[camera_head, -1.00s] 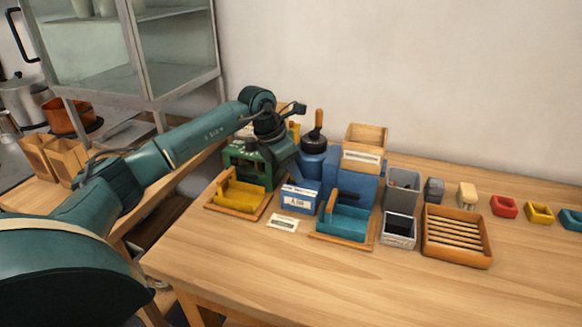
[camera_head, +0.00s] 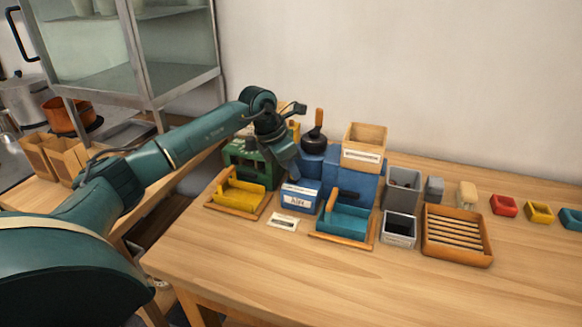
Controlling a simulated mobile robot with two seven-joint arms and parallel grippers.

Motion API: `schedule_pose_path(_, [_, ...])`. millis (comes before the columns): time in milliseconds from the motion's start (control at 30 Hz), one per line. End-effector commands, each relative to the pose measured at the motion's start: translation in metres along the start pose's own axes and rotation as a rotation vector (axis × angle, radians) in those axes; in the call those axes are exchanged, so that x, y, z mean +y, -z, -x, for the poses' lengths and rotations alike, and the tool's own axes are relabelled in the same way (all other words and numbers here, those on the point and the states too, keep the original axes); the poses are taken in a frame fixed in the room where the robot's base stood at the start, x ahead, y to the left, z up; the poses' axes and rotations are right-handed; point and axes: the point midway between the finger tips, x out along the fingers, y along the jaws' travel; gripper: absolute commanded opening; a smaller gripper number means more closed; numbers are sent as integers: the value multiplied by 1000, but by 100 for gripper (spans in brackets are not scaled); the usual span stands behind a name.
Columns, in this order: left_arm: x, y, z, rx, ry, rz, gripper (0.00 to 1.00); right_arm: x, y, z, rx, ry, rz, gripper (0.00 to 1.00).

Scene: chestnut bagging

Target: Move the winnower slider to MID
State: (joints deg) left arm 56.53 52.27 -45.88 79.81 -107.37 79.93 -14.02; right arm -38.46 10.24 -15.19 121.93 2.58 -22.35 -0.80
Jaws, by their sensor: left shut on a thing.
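A green machine (camera_head: 246,164) with a yellow tray (camera_head: 238,194) stands at the back left of the table. To its right is a blue machine (camera_head: 358,186) with a wooden hopper on top and a teal tray (camera_head: 346,219) in front. Which one is the winnower I cannot read from labels. My left gripper (camera_head: 288,168) points down at the right side of the green machine and is shut on a small part there, seemingly the slider. The slider and its marks are hidden behind the gripper. My right gripper is out of view.
A small blue-and-white box (camera_head: 299,197) stands close in front of my gripper. A dark-blue pot-like thing with an upright wooden handle (camera_head: 318,119) is just behind it. Grey bins (camera_head: 399,229) and a slatted wooden tray (camera_head: 457,259) stand right. The table front is clear.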

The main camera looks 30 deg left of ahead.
Motion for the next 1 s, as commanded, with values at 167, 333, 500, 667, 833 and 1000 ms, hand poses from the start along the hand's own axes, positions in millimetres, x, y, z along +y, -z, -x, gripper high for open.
schedule_pose_path(167, [-1, -1, 0, -1, 0, -1, 0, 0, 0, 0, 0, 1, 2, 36])
schedule_pose_path(333, [-15, -15, -5, -2, 2, -3, 0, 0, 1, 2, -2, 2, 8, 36])
schedule_pose_path(500, [-18, -17, -6, -1, 0, -1, 0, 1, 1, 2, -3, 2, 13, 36])
schedule_pose_path(667, [-18, -17, -6, -2, 0, -1, 17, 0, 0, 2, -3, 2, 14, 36])
schedule_pose_path(833, [-18, -17, -6, -1, 0, 0, 31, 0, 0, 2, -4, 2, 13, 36])
schedule_pose_path(1000, [-17, -17, -6, -1, -1, 0, 36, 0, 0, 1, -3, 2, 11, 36])
